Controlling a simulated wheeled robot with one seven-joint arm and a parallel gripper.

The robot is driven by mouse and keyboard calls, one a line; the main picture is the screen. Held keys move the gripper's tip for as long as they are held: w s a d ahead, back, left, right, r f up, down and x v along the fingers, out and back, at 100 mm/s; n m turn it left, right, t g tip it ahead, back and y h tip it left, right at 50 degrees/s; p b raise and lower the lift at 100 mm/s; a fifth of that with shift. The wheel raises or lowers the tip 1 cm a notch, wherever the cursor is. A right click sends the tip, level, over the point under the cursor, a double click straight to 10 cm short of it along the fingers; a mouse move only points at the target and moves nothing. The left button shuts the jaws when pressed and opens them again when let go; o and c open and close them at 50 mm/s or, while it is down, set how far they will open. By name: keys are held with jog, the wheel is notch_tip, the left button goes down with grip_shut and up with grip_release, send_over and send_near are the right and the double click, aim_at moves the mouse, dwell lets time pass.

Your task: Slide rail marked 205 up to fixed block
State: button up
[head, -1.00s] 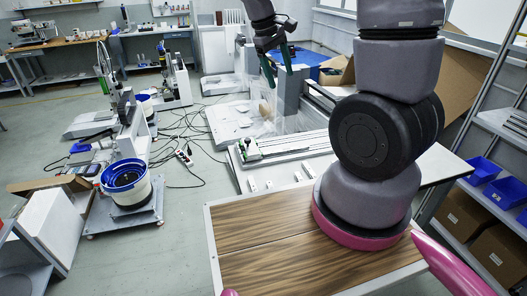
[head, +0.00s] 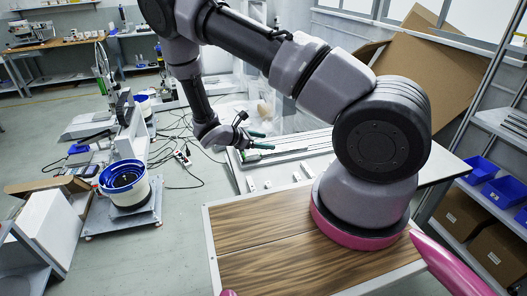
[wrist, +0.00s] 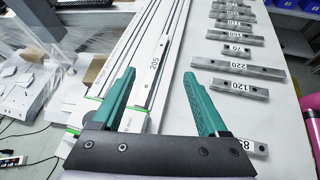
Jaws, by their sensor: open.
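The rail marked 205 (wrist: 155,66) lies lengthwise on the slotted aluminium plate (wrist: 182,28) in the wrist view. My gripper (wrist: 159,73) has two green fingers spread wide apart, with nothing held between them. The 205 rail shows between the fingertips in the picture; I cannot tell how high above it they are. In the head view my gripper (head: 262,141) is over the left end of the plate (head: 318,138). I cannot make out the fixed block clearly; my gripper covers part of that end.
Several loose marked rails lie in a row on the white table, among them 220 (wrist: 238,67) and 120 (wrist: 240,87). A wood-topped surface (head: 250,230) is nearer, with cables on the floor to the left.

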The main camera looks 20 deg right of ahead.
aim_at(282, 151)
notch_tip(282, 151, down, 4)
jog(key=n+t, duration=0.1)
jog(key=n, duration=0.2)
jog(key=shift+f+t, duration=0.25)
jog(key=shift+t, duration=0.15)
jog(key=shift+w, duration=0.1)
jog(key=x, duration=1)
jog(key=shift+w+d, duration=0.1)
jog(key=shift+d, duration=0.3)
grip_shut()
grip_release()
jog(key=v, duration=1.1)
jog(key=shift+f, duration=0.2)
